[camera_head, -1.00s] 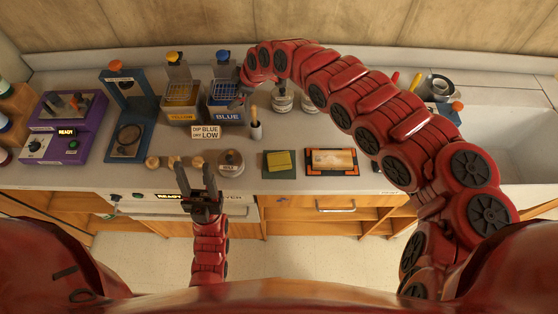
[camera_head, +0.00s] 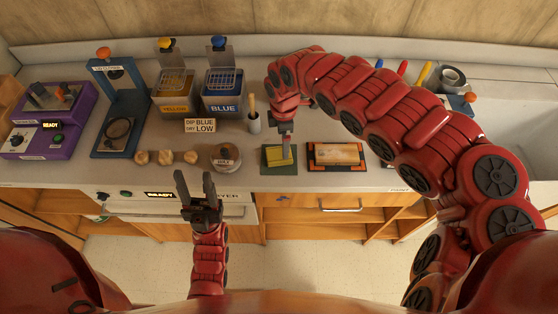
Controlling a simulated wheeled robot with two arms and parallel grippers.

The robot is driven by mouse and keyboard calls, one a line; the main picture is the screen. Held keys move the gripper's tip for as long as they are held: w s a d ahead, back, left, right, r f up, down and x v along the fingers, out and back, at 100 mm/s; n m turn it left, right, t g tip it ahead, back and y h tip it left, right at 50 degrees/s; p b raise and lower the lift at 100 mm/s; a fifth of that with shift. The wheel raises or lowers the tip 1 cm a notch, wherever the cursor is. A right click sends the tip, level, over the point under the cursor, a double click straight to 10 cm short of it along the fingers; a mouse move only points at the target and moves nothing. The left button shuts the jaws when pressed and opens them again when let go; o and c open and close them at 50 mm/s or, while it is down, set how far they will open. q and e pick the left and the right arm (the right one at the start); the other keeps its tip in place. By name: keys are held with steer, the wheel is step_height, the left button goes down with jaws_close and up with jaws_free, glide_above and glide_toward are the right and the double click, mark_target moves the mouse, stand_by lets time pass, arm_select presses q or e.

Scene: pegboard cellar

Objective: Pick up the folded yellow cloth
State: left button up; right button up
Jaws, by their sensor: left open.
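The folded yellow cloth (camera_head: 275,153) lies on a dark green square mat (camera_head: 268,168) near the front of the counter. My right gripper (camera_head: 287,150) points down at the cloth's right side, with the arm reaching in from the right. Its fingers are small and partly overlap the cloth, so I cannot tell whether they are open or shut, or touching it. My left gripper (camera_head: 196,188) is open and empty in front of the counter edge, left of the cloth.
A tray with a wooden block (camera_head: 336,154) sits right of the mat. A round grey weight (camera_head: 226,157) and wooden knobs (camera_head: 166,157) lie to the left. The yellow bin (camera_head: 174,95), blue bin (camera_head: 224,95), a white sign (camera_head: 199,126) and a brush holder (camera_head: 254,122) stand behind.

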mark_target(279, 156)
steer(key=shift+f, duration=0.85)
steer(key=shift+a+f+p, duration=0.1)
steer(key=shift+f+p, duration=0.3)
steer(key=shift+f, duration=0.05)
step_height(279, 156, down, 3)
steer(key=shift+w+f+p, duration=0.1)
steer(key=shift+p, duration=0.45)
steer(key=shift+w+f, duration=0.1)
steer(key=shift+f, duration=0.5)
steer(key=c, duration=1.2)
steer(key=shift+c, duration=0.2)
